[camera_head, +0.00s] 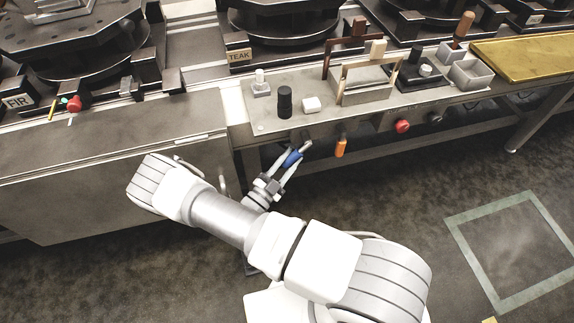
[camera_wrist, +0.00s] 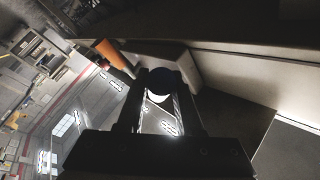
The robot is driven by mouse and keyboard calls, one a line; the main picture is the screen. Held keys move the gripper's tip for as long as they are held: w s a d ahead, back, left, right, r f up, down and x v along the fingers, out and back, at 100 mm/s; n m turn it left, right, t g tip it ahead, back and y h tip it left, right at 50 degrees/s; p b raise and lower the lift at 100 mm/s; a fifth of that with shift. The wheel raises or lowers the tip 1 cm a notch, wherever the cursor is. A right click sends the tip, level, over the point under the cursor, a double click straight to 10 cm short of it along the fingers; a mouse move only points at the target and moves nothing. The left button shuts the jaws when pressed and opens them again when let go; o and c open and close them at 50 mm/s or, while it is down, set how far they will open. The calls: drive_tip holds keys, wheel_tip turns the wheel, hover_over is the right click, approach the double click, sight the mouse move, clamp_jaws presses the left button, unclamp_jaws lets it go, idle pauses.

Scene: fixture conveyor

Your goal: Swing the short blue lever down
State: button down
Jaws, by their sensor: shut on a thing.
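The short blue lever (camera_head: 292,157) is on the front face of the bench, below the grey shelf. Its blue part shows between the fingers of my gripper (camera_head: 289,160) in the head view, with a pale metal tip up and to the right. The lever's pivot is too small to make out.
An orange handle (camera_head: 341,147) hangs just right of the lever; it also shows in the wrist view (camera_wrist: 112,55). A red knob (camera_head: 402,126) is farther right. Black (camera_head: 285,101) and white (camera_head: 311,104) pieces stand on the shelf (camera_head: 262,122) above.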

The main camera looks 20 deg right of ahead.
drive_tip(key=shift+d+f+n+t+y+b, duration=0.35)
drive_tip(key=shift+d+n+t+b, duration=0.65)
drive_tip(key=shift+n+t, duration=0.85)
drive_tip(key=shift+d+f+n+t+y+b, duration=0.35)
drive_tip(key=shift+d+n+t+b, duration=0.6)
drive_tip(key=shift+n+t, duration=0.9)
drive_tip(key=shift+d+f+n+t+y+b, duration=0.35)
drive_tip(key=shift+d+n+t+b, duration=0.35)
drive_tip(key=shift+n+t+b, duration=1.05)
drive_tip(key=shift+n+p, duration=0.35)
drive_tip(key=shift+p, duration=0.1)
drive_tip(key=c, duration=0.6)
unclamp_jaws()
drive_tip(key=s+a+p, duration=0.1)
drive_tip(key=s+a, duration=0.1)
drive_tip(key=s, duration=0.1)
drive_tip(key=s+a+p, duration=0.1)
drive_tip(key=s+a, duration=0.1)
drive_tip(key=s, duration=0.2)
drive_tip(key=s+a+p, duration=0.1)
drive_tip(key=s+a, duration=0.2)
drive_tip(key=shift+s+f, duration=0.4)
